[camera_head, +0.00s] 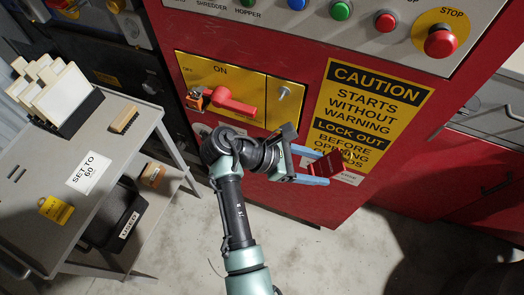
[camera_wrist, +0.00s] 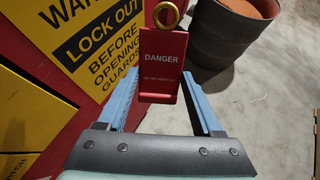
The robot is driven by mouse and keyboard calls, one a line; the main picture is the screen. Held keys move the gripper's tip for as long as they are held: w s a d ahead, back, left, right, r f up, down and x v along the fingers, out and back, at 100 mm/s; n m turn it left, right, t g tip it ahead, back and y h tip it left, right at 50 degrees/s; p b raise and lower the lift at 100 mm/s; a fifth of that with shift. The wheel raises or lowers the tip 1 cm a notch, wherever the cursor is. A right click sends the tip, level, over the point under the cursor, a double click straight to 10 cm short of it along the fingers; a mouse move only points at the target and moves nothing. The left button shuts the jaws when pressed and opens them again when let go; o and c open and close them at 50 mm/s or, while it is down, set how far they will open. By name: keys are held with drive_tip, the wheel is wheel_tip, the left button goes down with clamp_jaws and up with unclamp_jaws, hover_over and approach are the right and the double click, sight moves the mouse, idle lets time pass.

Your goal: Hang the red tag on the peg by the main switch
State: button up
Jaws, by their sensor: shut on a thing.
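The red tag (camera_wrist: 161,62) reads DANGER and has a brass ring (camera_wrist: 166,15) at its far end. My gripper (camera_head: 320,168) has its two blue fingers shut on the tag; in the head view the tag (camera_head: 327,164) is seen nearly edge-on in front of the lower caution sign. The main switch (camera_head: 233,103) is a red handle on a yellow plate marked OFF and ON, up and left of my gripper. A short silver peg (camera_head: 284,92) sticks out from the yellow panel right of the switch. Nothing visible hangs on it.
The red cabinet carries a caution sign (camera_head: 372,90) right of the peg and a button row above, with a red stop button (camera_head: 440,41). A grey cart (camera_head: 120,160) stands left. A dark drum (camera_wrist: 232,35) shows beyond the tag in the wrist view.

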drive_tip(key=shift+a+n+t, duration=0.3)
drive_tip(key=shift+n+t, duration=0.8)
drive_tip(key=shift+t, duration=0.1)
drive_tip(key=w+a+r+n+t+y+b, duration=0.1)
drive_tip(key=a+n+t+y+b, duration=0.3)
drive_tip(key=a+n+t, duration=0.6)
drive_tip(key=w+a+t+y, duration=0.1)
drive_tip(key=t, duration=0.2)
drive_tip(key=shift+w+r+y+b, duration=0.15)
drive_tip(key=shift+r+y+b, duration=0.05)
drive_tip(key=shift+y+b, duration=0.15)
drive_tip(key=shift+f+b+x, duration=0.25)
drive_tip(key=shift+b+x, duration=0.05)
drive_tip(key=shift+x, duration=1.7)
drive_tip(key=shift+f+b+x, duration=0.2)
drive_tip(key=shift+b+x, duration=0.1)
drive_tip(key=shift+x, duration=1.7)
drive_tip(key=shift+w, duration=0.25)
drive_tip(key=shift+c, duration=0.6)
drive_tip(key=shift+w+d+f+b, duration=0.15)
drive_tip(key=shift+w+f+b, duration=0.3)
drive_tip(key=shift+w, duration=0.2)
